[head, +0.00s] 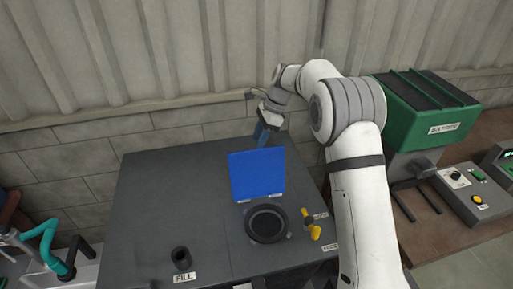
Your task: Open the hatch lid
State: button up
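The blue hatch lid (257,175) stands raised behind a round dark opening (266,224) on top of a dark grey cabinet (150,215). The lid leans up at its back edge and the opening below it is uncovered. My gripper (264,133) is behind the top edge of the lid, reaching down from my white arm. Its fingertips are small and partly hidden, so I cannot tell whether they are open or touch the lid.
A yellow valve handle (312,225) sits right of the opening. A dark FILL port (181,257) is at the front left. A green machine (425,108) and a grey control box (475,192) stand at the right. A panelled wall (150,60) is close behind. A teal hose (48,245) is at the left.

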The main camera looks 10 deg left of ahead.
jog(key=shift+b+v, duration=0.3)
jog(key=shift+v, duration=1.65)
jog(key=shift+s+d, duration=0.1)
jog(key=s+d+r+n+t+h+b, duration=0.1)
jog(key=s+d+r+n+t+b, duration=0.2)
jog(key=s+d, duration=0.5)
jog(key=s+d+r+n+h+b, duration=0.1)
jog(key=s+d+r+n, duration=0.25)
jog(key=s+d, duration=0.45)
jog(key=s+d+f+n+t+h+b, duration=0.1)
jog(key=s+d+f+n, duration=0.2)
jog(key=s, duration=0.6)
jog(key=s+d+f+n+t+b, duration=0.1)
jog(key=s+d+f+n+t, duration=0.1)
jog(key=s+d, duration=0.6)
jog(key=shift+s+d+f+n+h, duration=0.35)
jog(key=shift+s+f+n, duration=0.25)
jog(key=shift+f+n, duration=0.3)
